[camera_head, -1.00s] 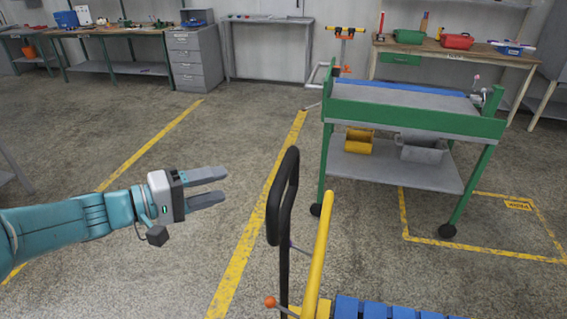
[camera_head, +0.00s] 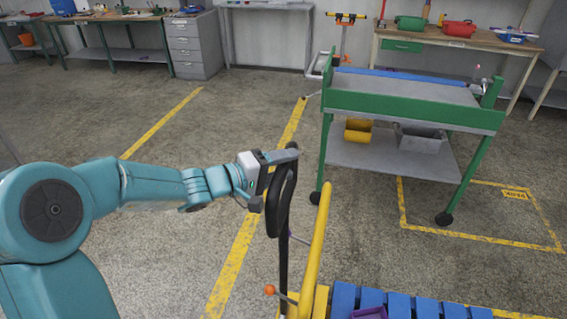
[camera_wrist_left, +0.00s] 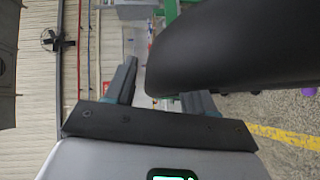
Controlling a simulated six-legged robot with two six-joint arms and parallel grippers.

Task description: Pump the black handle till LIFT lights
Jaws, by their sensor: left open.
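The black handle (camera_head: 284,205) is a tall upright loop on a dark post beside a yellow rail. My left gripper (camera_head: 284,157) is at the top of the handle, its fingers pointing right and overlapping the loop's upper end. In the left wrist view, my left gripper (camera_wrist_left: 160,90) has its fingers wide apart. There the black handle (camera_wrist_left: 235,45) looms large close to the fingers and covers part of the right one. I cannot tell whether they touch. No LIFT light can be made out. My right gripper is not in view.
The yellow rail (camera_head: 318,250) rises just right of the handle, with an orange knob (camera_head: 269,290) low beside it and blue slats (camera_head: 400,304) at the bottom. A green cart (camera_head: 410,108) stands beyond to the right. The floor behind the arm is clear.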

